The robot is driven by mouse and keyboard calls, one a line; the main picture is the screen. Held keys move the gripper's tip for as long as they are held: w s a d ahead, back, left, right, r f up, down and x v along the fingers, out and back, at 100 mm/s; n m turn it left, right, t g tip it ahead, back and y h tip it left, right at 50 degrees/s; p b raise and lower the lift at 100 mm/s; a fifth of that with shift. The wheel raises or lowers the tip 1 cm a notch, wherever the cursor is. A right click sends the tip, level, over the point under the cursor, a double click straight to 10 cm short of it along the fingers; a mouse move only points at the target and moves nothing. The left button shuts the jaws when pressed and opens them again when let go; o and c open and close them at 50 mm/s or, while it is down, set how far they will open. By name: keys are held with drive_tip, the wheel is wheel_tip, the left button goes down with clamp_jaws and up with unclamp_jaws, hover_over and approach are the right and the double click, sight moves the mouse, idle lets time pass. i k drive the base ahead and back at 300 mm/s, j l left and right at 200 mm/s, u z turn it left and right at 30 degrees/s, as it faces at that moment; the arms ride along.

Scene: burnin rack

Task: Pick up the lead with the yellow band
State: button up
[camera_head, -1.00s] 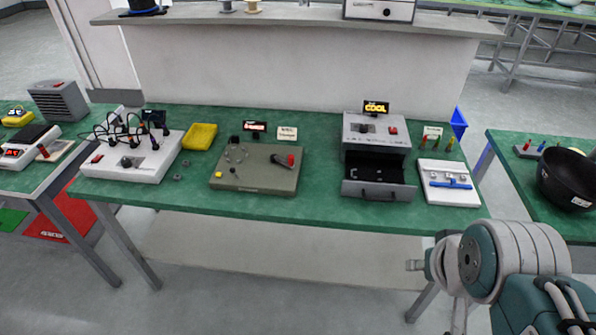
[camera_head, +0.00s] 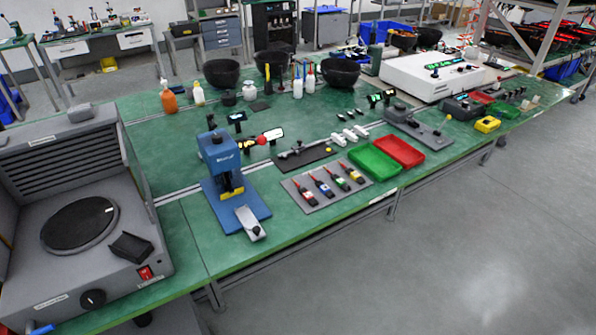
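Several small dark pieces with red tips lie in a row on a grey plate (camera_head: 313,205) near the front edge of the green bench. They carry differently coloured bands. The rightmost piece (camera_head: 354,173) shows a yellow band, and its neighbours show green, blue and red or white. I cannot tell for sure that these pieces are leads. My gripper is not in view.
Left of the plate stands a blue press (camera_head: 218,160) on a blue base. Right are a green tray (camera_head: 374,163) and a red tray (camera_head: 400,151). A large grey hotplate unit (camera_head: 85,215) fills the left end. The floor at front right is clear.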

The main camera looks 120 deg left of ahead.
sight(355, 176)
drive_tip(key=u, duration=3.65)
drive_tip(key=i+l, duration=0.2)
drive_tip(key=i, duration=0.4)
drive_tip(key=i+l+z, duration=0.1)
drive_tip(key=i, duration=0.5)
drive_tip(key=i+l, duration=0.2)
drive_tip(key=i, duration=0.4)
drive_tip(key=i+l+z, duration=0.1)
drive_tip(key=i, duration=0.45)
